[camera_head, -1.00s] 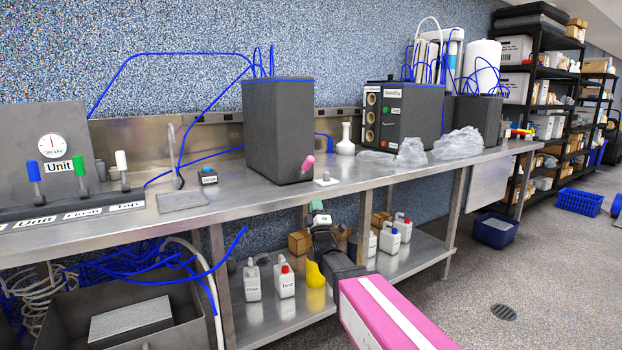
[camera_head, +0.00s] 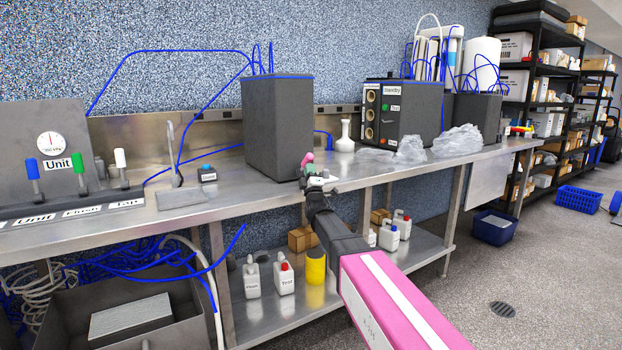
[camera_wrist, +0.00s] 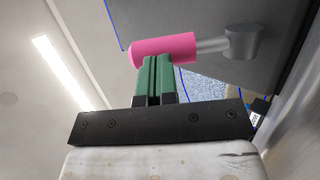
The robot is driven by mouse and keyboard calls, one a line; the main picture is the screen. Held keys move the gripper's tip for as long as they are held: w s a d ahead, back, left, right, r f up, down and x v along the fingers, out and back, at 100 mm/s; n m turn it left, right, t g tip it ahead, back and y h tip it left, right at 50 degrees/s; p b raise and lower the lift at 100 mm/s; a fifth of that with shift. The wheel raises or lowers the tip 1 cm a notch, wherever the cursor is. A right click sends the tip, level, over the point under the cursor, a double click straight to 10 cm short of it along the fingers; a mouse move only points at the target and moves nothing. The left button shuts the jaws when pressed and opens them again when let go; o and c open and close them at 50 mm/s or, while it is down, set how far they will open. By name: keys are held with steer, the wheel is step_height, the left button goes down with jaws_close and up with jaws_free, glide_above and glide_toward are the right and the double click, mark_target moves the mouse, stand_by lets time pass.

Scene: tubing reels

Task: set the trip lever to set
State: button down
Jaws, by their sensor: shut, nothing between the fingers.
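The trip lever has a pink grip (camera_head: 307,158) and stands at the front right of the dark grey box (camera_head: 277,125) on the bench. In the wrist view the pink grip (camera_wrist: 163,50) lies across the picture, joined by a metal rod to a grey pivot (camera_wrist: 243,42). My gripper (camera_head: 307,174) is at the lever, just below the pink grip. In the wrist view its green fingers (camera_wrist: 154,78) are shut together, with their tips at the pink grip. I cannot tell whether they touch it. Any set marking on the lever is not readable.
The steel bench (camera_head: 225,203) runs under my gripper. Bottles stand on the lower shelf (camera_head: 330,300).

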mark_target(307, 159)
steer(key=shift+w+r, duration=0.1)
steer(key=shift+r, duration=0.15)
stand_by(0.3)
steer(key=shift+w+a+r+n+g+y, duration=0.15)
steer(key=shift+r+n+g, duration=0.25)
steer(key=shift+g, duration=0.2)
steer(key=shift+w+a+r+n+g+y, duration=0.15)
steer(key=shift+r+n+g, duration=0.15)
steer(key=shift+r+g, duration=0.25)
steer(key=shift+w+a+r+n+g, duration=0.25)
steer(key=shift+w+r+n+g, duration=0.2)
steer(key=shift+g, duration=0.45)
steer(key=shift+w+a+r+n+g, duration=0.25)
steer(key=shift+w+r+n+g, duration=0.15)
steer(key=shift+g, duration=0.45)
steer(key=shift+w+a, duration=0.1)
steer(key=shift+w, duration=0.05)
steer(key=shift+r, duration=0.15)
steer(key=shift+w+a+r, duration=0.4)
steer(key=shift+w+r, duration=0.05)
steer(key=shift+w, duration=0.15)
steer(key=shift+w+a+r, duration=0.1)
steer(key=shift+w, duration=0.05)
steer(key=r+v, duration=0.2)
steer(key=v, duration=1.2)
steer(key=shift+s+r, duration=0.25)
steer(key=shift+s, duration=0.25)
